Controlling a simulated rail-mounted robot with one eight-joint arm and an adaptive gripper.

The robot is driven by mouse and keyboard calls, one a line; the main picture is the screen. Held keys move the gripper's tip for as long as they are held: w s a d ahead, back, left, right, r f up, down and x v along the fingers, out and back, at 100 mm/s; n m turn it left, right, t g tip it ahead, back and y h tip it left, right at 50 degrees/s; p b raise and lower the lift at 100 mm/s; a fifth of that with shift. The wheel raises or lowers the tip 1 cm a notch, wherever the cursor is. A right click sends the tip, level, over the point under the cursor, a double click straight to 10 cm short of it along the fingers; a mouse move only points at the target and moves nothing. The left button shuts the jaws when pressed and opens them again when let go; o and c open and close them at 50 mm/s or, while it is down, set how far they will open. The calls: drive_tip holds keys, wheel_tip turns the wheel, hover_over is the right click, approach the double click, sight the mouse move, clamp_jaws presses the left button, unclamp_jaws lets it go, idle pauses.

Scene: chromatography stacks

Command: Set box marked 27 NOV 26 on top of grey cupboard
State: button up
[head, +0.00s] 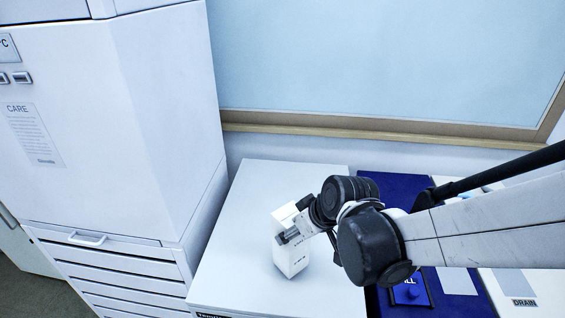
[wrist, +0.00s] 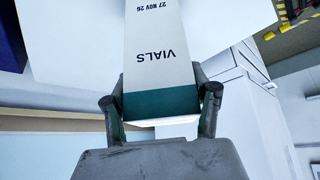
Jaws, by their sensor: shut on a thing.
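The white box (head: 291,258) is held in my gripper (head: 289,237) over the pale top of the grey cupboard (head: 256,190). In the wrist view the box (wrist: 160,25) shows the upside-down marks "27 NOV 26" and "VIALS" and a dark green band. My gripper (wrist: 160,102) is shut on it, one finger on each side of the green-banded end. In the head view the fingers cover part of the box's upper end, and it looks slightly tilted. I cannot tell whether its lower end touches the cupboard top.
A tall white cabinet (head: 165,120) with a CARE notice stands left of the cupboard. A blue surface (head: 385,183) lies to the right, partly behind my arm. A wall with a framed pale blue panel (head: 390,60) is behind. The cupboard top around the box is clear.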

drive_tip(key=shift+f+b, duration=0.4)
drive_tip(key=shift+f, duration=0.1)
drive_tip(key=o, duration=1.9)
drive_tip(key=shift+o, duration=0.2)
drive_tip(key=shift+v, duration=6.05)
drive_tip(key=s+d+f+m+t+h+b, duration=0.1)
drive_tip(key=s+d+f+m+h+b, duration=0.1)
drive_tip(key=s+d+m, duration=0.5)
drive_tip(key=d+h+b, duration=0.1)
drive_tip(key=d, duration=0.2)
drive_tip(key=shift+t+h, duration=0.4)
